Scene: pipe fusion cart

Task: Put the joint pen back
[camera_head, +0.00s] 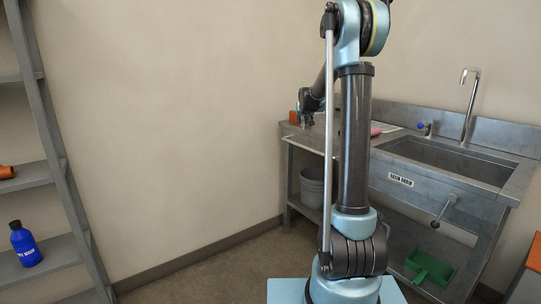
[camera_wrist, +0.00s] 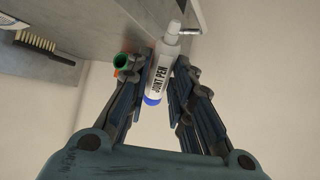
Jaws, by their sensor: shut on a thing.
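The joint pen (camera_wrist: 159,76) is a white marker with black "JOINT PEN" lettering, a blue end and a pale tip. In the wrist view it sits between the fingers of my gripper (camera_wrist: 158,84), which is shut on it. The blue end faces the palm and the pale tip points away. In the head view my gripper (camera_head: 307,121) is over the left end of the metal sink counter (camera_head: 324,137). The pen cannot be made out there. A small green-rimmed round cup or tube (camera_wrist: 122,62), with some orange beside it, shows just left of the pen.
A brush (camera_wrist: 45,46) lies at upper left in the wrist view. The sink basin (camera_head: 455,160) and tap (camera_head: 470,95) are on the right. A pinkish item (camera_head: 376,131) is on the counter. A grey bucket (camera_head: 312,186) stands below. Shelves (camera_head: 45,165) stand at far left.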

